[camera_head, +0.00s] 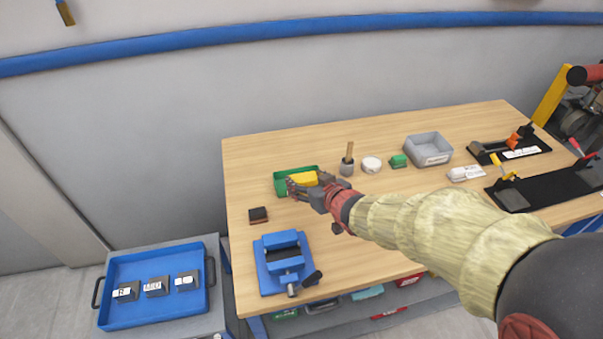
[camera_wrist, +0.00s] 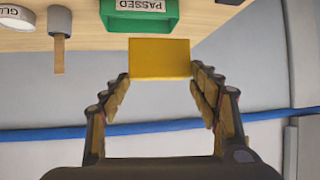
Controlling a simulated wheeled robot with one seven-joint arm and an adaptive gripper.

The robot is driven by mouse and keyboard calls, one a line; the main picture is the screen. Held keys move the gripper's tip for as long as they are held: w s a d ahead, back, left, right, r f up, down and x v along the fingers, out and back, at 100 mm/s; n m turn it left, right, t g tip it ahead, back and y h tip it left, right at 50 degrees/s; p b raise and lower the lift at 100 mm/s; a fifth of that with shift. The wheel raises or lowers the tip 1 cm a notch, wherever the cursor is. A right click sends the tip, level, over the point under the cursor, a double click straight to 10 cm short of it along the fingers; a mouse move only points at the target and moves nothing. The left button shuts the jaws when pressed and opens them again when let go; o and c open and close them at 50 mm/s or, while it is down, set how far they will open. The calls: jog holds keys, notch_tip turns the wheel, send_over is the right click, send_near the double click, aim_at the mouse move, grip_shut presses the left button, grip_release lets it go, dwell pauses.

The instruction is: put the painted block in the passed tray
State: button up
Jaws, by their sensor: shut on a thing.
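The painted block is yellow (camera_wrist: 160,58) and sits between the fingers of my gripper (camera_wrist: 158,82) in the wrist view. My gripper is shut on it. In the head view the yellow block (camera_head: 303,179) is at the green tray, overlapping its front part in the picture. The green tray (camera_head: 279,188) is at the left of the wooden table. In the wrist view the green tray (camera_wrist: 140,29) has a label reading PASSED and lies just beyond the block. I cannot tell exactly how high the block is above the tray.
A blue vise (camera_head: 284,262) and a small dark block (camera_head: 258,215) stand in front of the tray. A pot with a brush (camera_head: 347,165), a white round tin (camera_head: 371,165), a green block (camera_head: 398,161) and a grey tray (camera_head: 428,149) stand to the right.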

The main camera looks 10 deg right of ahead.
jog(key=w+f+b, duration=0.1)
jog(key=w+f, duration=0.2)
jog(key=w, duration=0.1)
jog(key=w+d+f+b, duration=0.1)
jog(key=w+f+b, duration=0.1)
jog(key=w, duration=0.3)
jog(key=w+f+b, duration=0.2)
jog(key=w+f, duration=0.2)
jog(key=shift+w+d+f, duration=0.15)
jog(key=shift+d+f, duration=0.1)
jog(key=shift+w+f+b, duration=0.15)
jog(key=shift+f+b, duration=0.95)
jog(key=shift+f, duration=0.5)
jog(key=shift+f, duration=0.2)
jog(key=o, duration=1.4)
jog(key=shift+o, duration=0.4)
jog(key=shift+f, duration=0.1)
